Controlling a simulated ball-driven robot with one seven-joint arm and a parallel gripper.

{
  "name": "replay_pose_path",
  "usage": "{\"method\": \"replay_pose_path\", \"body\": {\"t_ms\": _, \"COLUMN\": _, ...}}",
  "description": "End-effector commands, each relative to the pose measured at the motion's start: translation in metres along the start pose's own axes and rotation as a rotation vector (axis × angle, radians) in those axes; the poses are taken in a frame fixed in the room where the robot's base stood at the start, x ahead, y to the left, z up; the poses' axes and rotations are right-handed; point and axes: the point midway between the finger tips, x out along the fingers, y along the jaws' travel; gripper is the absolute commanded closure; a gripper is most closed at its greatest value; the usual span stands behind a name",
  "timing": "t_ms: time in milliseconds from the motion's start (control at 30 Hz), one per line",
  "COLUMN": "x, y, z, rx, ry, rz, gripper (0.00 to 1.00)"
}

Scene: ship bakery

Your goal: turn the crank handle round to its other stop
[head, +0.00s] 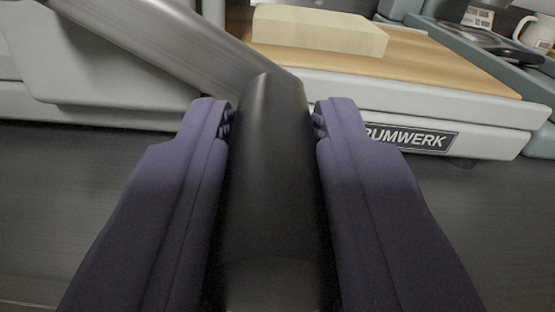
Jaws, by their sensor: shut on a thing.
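The crank handle has a dark, rounded grip (268,190) that runs up the middle of the head view. A broad metal crank arm (165,45) slants from the grip's top up to the upper left, where it leaves the picture. My gripper (272,118) has its two purple fingers on either side of the dark grip and is shut on it. The crank's hub and its stops are not in view.
Behind the crank stands a light grey machine with a nameplate (412,137) ending in "RUMWERK". A pale block (315,32) lies on its wooden board (440,62). A white mug (536,32) stands at the far upper right. Dark surface lies below the machine.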

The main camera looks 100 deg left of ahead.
Motion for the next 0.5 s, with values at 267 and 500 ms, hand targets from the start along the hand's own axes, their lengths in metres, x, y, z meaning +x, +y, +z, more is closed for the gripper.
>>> {"method": "replay_pose_path", "body": {"t_ms": 267, "x": 0.0002, "y": -0.0025, "z": 0.0019, "rx": 0.038, "ry": 0.002, "rz": -0.001, "gripper": 1.00}}
{"method": "replay_pose_path", "body": {"t_ms": 500, "x": 0.0004, "y": -0.0027, "z": 0.0012, "rx": 0.039, "ry": 0.003, "rz": -0.001, "gripper": 1.00}}
